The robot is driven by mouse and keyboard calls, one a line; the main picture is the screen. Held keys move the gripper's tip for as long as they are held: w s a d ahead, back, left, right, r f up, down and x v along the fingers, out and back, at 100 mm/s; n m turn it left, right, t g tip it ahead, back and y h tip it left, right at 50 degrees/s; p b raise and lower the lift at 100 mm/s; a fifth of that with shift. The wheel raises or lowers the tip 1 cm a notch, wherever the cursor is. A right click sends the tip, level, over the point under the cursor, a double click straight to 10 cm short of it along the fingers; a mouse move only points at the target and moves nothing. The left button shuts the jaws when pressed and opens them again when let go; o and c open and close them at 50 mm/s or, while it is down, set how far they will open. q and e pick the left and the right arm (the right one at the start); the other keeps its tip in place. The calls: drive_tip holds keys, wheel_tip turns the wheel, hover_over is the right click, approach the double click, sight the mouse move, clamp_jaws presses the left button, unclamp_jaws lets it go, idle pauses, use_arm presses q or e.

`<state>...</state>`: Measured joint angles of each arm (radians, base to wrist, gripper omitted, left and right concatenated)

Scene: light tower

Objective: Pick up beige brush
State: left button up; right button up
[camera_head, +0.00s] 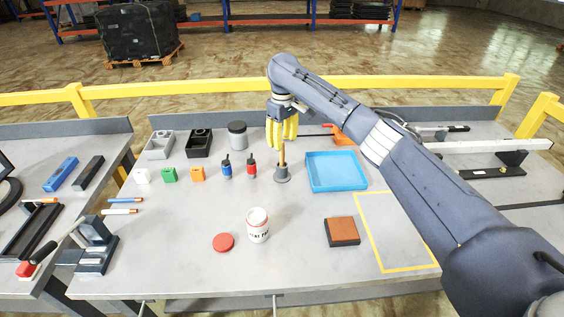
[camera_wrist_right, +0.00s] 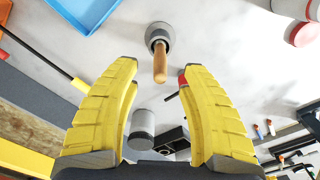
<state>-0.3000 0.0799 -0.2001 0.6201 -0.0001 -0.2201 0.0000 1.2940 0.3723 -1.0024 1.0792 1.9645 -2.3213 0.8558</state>
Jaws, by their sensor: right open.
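The beige brush (camera_head: 282,153) stands upright in a small dark grey round holder (camera_head: 282,174) in the middle of the table. Only its wooden handle shows; its lower end is hidden in the holder. My right gripper (camera_head: 281,146), with yellow fingers, is open and empty just above and behind the brush. In the right wrist view the brush handle (camera_wrist_right: 160,66) points toward the gap between the open fingertips, apart from both fingers. My left gripper is not in view.
A blue tray (camera_head: 336,186) lies right of the holder. Red (camera_head: 251,168) and blue (camera_head: 227,170) bottles stand close on its left. A grey canister (camera_head: 238,135) stands behind. A white paint can (camera_head: 258,226) and a brown block (camera_head: 342,232) are in front.

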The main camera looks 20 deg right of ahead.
hover_over(282, 165)
drive_tip(key=shift+w+d+f, duration=0.1)
drive_tip(key=shift+w+f, duration=0.15)
drive_tip(key=shift+f, duration=1)
drive_tip(key=shift+w+d+f, duration=0.1)
drive_tip(key=shift+w+f, duration=0.1)
drive_tip(key=shift+f, duration=1)
drive_tip(key=shift+o, duration=0.4)
clamp_jaws()
